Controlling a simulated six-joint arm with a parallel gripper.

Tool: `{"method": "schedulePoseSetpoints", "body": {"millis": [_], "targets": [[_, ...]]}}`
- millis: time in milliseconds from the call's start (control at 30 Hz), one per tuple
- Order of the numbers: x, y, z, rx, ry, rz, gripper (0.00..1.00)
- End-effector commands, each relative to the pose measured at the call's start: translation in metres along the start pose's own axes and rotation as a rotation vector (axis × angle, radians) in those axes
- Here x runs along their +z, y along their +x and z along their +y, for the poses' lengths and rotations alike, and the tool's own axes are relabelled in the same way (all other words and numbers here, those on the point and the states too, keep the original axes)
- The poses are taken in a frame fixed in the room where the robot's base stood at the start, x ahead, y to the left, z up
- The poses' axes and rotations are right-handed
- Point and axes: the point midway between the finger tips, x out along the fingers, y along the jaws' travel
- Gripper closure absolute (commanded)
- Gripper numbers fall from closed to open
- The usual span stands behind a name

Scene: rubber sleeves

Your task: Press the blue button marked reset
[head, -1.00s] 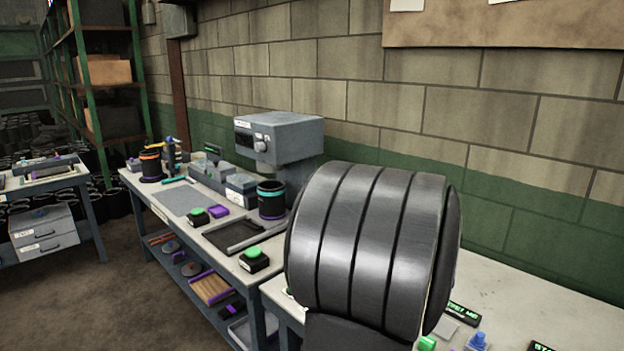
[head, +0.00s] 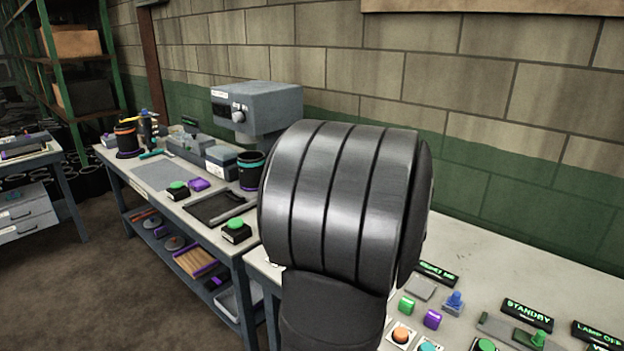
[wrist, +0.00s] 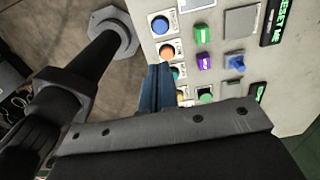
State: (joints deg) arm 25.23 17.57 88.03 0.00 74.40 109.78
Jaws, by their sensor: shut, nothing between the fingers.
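In the wrist view a round blue button (wrist: 160,25) sits on a pale plate at the panel's near edge, just above an orange button (wrist: 168,50). Its label is too small to read. My gripper (wrist: 158,70) is shut and empty, its narrow fingers ending just below the orange button and apart from the blue one. A dark sign reading RESET ME (wrist: 275,22) lies at the right; it shows partly in the head view (head: 437,273). In the head view my arm hides the blue button and my gripper. A blue lever-like control (head: 454,301) stands farther back.
Green (head: 406,305) and purple (head: 432,318) square controls stand near the orange button. A STANDBY sign (head: 527,313) with a green control is to the right. A grey machine (head: 257,108) stands on the left bench. The bench behind the controls is clear.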

Motion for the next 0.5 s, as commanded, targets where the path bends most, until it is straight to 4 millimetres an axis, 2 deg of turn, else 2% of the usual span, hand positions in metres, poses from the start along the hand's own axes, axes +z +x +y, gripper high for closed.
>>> {"method": "schedulePoseSetpoints", "body": {"millis": [267,500], "targets": [[0.002,0.007,0.003,0.013,0.038,-0.047,1.00],[0.011,0.036,0.016,0.074,0.273,-0.292,1.00]]}}
